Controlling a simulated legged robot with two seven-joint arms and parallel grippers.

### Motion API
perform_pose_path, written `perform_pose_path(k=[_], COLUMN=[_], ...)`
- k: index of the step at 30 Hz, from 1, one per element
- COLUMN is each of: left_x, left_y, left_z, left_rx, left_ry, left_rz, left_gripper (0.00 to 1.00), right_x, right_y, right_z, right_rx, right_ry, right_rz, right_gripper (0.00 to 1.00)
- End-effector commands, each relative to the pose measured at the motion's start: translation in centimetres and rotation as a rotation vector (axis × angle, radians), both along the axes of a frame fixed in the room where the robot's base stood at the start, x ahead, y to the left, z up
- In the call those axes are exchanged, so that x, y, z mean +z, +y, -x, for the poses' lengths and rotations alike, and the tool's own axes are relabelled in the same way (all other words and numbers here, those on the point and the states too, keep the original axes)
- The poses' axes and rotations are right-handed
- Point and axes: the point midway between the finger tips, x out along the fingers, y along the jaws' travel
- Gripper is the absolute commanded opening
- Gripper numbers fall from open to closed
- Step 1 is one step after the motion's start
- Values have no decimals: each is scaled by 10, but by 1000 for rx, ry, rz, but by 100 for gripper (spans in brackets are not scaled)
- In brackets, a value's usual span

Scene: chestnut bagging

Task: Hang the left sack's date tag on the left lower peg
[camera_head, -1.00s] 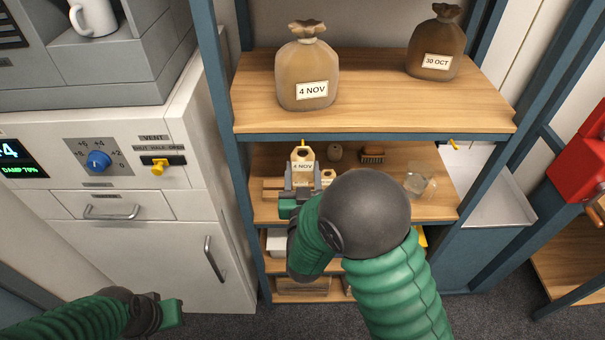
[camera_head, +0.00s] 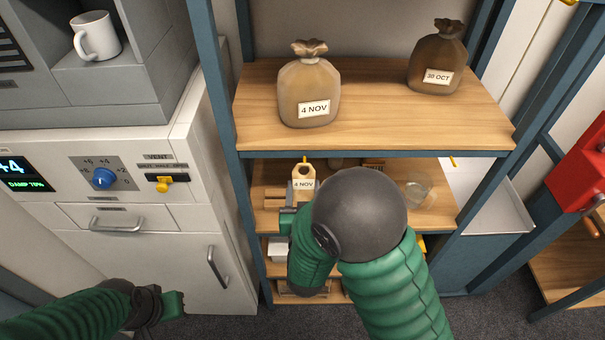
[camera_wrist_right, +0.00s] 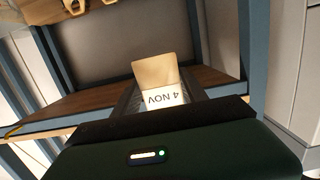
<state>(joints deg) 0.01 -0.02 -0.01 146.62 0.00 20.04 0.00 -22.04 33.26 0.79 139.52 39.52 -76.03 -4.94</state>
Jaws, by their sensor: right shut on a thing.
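The date tag (camera_head: 303,178), a tan tag with a white "4 NOV" label, is upright in my right gripper (camera_head: 302,190), just under the front edge of the upper shelf. The gripper is shut on its lower part. The yellow left lower peg (camera_head: 304,159) shows right at the tag's top; I cannot tell whether the tag's hole is around it. In the right wrist view the tag (camera_wrist_right: 157,72) stands between the fingers. The left sack (camera_head: 309,88), labelled "4 NOV", stands above on the shelf. My left gripper (camera_head: 173,305) is low at the left, away from everything; its jaws are unclear.
The right sack (camera_head: 437,58), labelled "30 OCT", stands on the upper shelf (camera_head: 400,118). A second yellow peg (camera_head: 453,162) is at the right. A glass (camera_head: 415,190) stands on the lower shelf, beside my right arm. A white cabinet (camera_head: 150,260) is at the left.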

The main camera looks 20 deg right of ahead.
Motion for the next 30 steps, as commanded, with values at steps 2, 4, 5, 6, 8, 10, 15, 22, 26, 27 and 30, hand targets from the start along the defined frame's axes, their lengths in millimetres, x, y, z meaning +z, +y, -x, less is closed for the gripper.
perform_pose_path(k=[2,4,5,6,8,10,15,22,26,27,30], left_x=[-2,-2,-2,-2,-2,-2,-2,-4,-6,-7,-12], left_y=[0,0,0,0,0,0,0,0,0,0,0], left_z=[0,1,1,1,1,1,1,1,1,1,1], left_rx=[0,0,0,0,0,0,0,0,0,0,0], left_ry=[1,2,2,2,2,2,2,2,2,2,2], left_rz=[0,0,0,0,0,0,0,0,0,0,0], left_gripper=[0,0,0,0,0,0,0,0,0,0,0], right_x=[-2,-2,-2,-2,-2,-2,-4,-9,-12,-13,-16], right_y=[0,0,0,-1,-1,-2,-4,-7,-9,-9,-9], right_z=[0,0,0,-1,-3,-6,-16,-24,-27,-28,-29], right_rx=[-1,-1,-1,-1,-1,-2,-1,-2,-2,-2,-1], right_ry=[3,1,0,0,-1,0,1,1,1,1,0], right_rz=[-1,0,0,-1,-1,-1,0,0,0,0,1], right_gripper=[21,21,21,21,21,21,21,21,21,21,21])
